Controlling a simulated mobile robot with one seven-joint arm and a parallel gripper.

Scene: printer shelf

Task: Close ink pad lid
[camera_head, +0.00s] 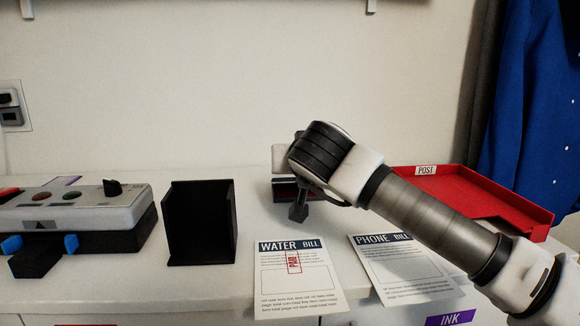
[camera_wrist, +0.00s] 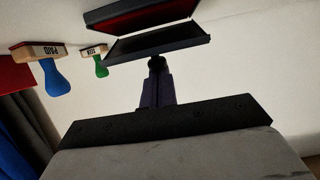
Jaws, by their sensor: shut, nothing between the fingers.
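The ink pad (camera_wrist: 150,20) shows in the wrist view as a red pad in a dark frame, with its dark lid (camera_wrist: 165,44) open beside it. In the head view the ink pad (camera_head: 284,190) is mostly hidden behind my wrist; a pale panel, perhaps the lid, stands up at its back. My gripper (camera_head: 298,213) points down just in front of the pad, shut and empty. In the wrist view my gripper's fingertips (camera_wrist: 156,64) are close to the lid's edge; I cannot tell whether they touch it.
A water bill (camera_head: 300,282) and a phone bill (camera_head: 408,268) lie at the front. A red tray (camera_head: 475,196) is right, a black holder (camera_head: 200,222) and a grey device (camera_head: 75,212) left. The wrist view shows a blue-handled stamp (camera_wrist: 54,78) and a green-handled stamp (camera_wrist: 101,66).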

